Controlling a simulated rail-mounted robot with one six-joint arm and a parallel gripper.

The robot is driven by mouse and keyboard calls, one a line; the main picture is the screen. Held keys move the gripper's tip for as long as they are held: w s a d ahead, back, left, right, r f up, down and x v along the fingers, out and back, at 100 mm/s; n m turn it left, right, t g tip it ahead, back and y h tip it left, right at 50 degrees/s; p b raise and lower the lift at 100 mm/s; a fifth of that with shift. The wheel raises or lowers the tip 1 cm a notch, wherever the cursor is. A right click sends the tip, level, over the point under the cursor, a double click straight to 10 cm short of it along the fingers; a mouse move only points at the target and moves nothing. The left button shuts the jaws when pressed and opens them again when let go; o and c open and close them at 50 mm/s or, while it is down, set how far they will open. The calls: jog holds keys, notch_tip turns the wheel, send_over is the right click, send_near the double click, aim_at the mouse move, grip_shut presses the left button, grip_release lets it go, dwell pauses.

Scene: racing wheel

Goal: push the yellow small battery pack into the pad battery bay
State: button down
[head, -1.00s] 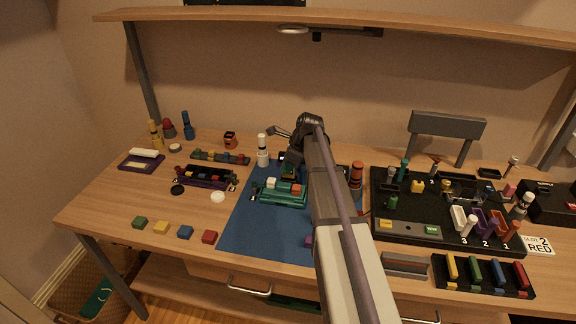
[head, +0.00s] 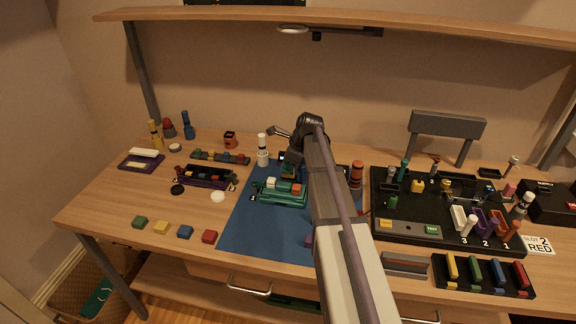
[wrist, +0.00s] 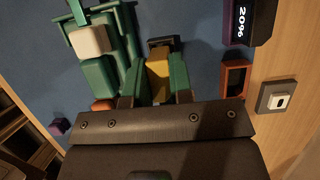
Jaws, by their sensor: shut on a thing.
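The yellow small battery pack (wrist: 158,75) shows between the fingers of my gripper (wrist: 157,88) in the wrist view. The gripper is shut on it, with green pieces close on both sides of the pack. Beside it on the left is a green device (wrist: 95,70) with a white block on top. The device also shows in the head view (head: 272,197), on the blue mat just left of my forearm. My gripper (head: 290,168) is low over the mat behind this device, partly hidden by my arm. I cannot make out the pad battery bay or how deep the pack sits.
In the wrist view a reddish-brown open frame (wrist: 235,66) and a dark display reading 2096 (wrist: 241,17) stand right of the gripper. In the head view a white-topped bottle (head: 262,150) and an orange-red cylinder (head: 356,174) stand near the gripper.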

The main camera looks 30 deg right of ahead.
jog(key=shift+f+b, duration=0.95)
jog(key=shift+f, duration=0.1)
jog(key=c, duration=0.9)
grip_release()
jog(key=shift+r, duration=0.1)
jog(key=p+v, duration=1)
jog(key=v, duration=0.1)
jog(key=shift+a, duration=0.1)
